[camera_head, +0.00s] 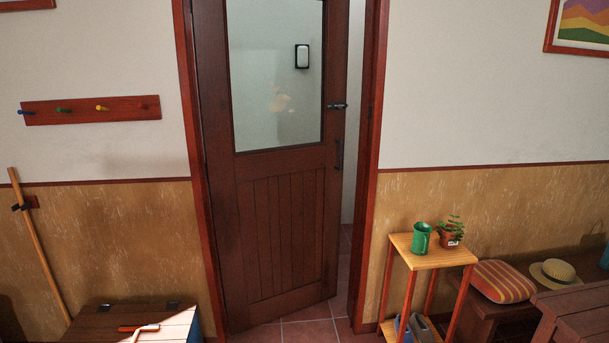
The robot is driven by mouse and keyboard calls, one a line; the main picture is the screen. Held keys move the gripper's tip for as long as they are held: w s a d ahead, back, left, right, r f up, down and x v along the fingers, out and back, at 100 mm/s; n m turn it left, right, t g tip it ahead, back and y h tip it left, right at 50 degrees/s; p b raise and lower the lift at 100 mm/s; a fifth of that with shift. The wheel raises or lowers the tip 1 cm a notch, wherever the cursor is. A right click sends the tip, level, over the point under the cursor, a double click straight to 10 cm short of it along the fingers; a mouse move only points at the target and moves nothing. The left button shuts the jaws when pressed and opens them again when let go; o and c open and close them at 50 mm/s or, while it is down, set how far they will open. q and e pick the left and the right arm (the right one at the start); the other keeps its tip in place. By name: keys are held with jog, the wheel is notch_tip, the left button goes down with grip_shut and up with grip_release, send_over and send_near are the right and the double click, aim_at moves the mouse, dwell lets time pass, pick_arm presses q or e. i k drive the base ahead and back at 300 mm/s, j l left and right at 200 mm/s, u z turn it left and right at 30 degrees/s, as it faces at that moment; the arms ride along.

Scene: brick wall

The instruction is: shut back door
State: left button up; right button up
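The back door (280,225) is dark brown wood with a glass pane (275,80) in its upper half. It hangs on the left side of the reddish door frame (371,150) and stands ajar, with a gap along its right edge. A dark lever or latch (337,106) and a dark pull handle (339,155) sit near that right edge. Tiled floor shows through the gap. Neither of my grippers is in the head view.
A wooden chest (95,322) is at the lower left. A bench with a striped cushion (502,281) is at right. Tiled floor (308,331) lies before the door.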

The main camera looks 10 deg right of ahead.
aim_at(277, 211)
jog(key=i+l, duration=0.15)
jog(key=i, duration=0.4)
jog(key=i+l, duration=0.15)
jog(key=i, duration=0.35)
